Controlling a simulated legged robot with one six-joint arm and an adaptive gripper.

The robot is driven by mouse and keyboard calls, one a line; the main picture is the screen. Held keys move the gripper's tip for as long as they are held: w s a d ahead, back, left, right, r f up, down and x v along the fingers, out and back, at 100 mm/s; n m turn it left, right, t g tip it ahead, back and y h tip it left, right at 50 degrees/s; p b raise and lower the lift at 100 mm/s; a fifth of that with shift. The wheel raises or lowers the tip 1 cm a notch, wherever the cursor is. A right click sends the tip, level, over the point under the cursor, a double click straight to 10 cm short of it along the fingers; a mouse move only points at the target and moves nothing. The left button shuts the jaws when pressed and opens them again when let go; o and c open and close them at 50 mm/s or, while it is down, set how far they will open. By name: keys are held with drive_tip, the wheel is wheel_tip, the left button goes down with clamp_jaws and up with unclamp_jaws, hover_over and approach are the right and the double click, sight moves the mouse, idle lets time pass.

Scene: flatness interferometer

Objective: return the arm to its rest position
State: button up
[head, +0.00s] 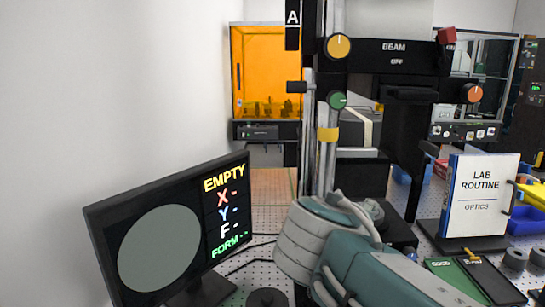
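My own arm (345,260), teal and pale grey, reaches in from the bottom right and bends in the lower middle of the head view. It stands in front of the interferometer (395,48), which has a black upright, a beam labelled BEAM OFF and yellow, green and orange knobs. The arm covers part of the interferometer's base. My gripper's fingers do not show, so I cannot see whether they hold anything.
A monitor (160,240) at lower left reads EMPTY beside a grey disc. A LAB ROUTINE sign (484,195) stands at right, with green and black trays (460,282) before it. An orange-windowed cabinet (265,70) stands behind. Perforated bench shows between monitor and arm.

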drive_tip(key=s+f+m+g+y, duration=0.2)
drive_tip(key=s+f, duration=0.4)
drive_tip(key=f, duration=0.3)
drive_tip(key=s+d+f+m+g+y, duration=0.1)
drive_tip(key=s+f+m+g+y, duration=0.2)
drive_tip(key=f, duration=0.6)
drive_tip(key=s+m+y, duration=0.2)
drive_tip(key=s+m, duration=0.1)
drive_tip(key=s, duration=0.1)
drive_tip(key=shift+s+d+f, duration=0.15)
drive_tip(key=shift+s, duration=0.15)
idle(1.0)
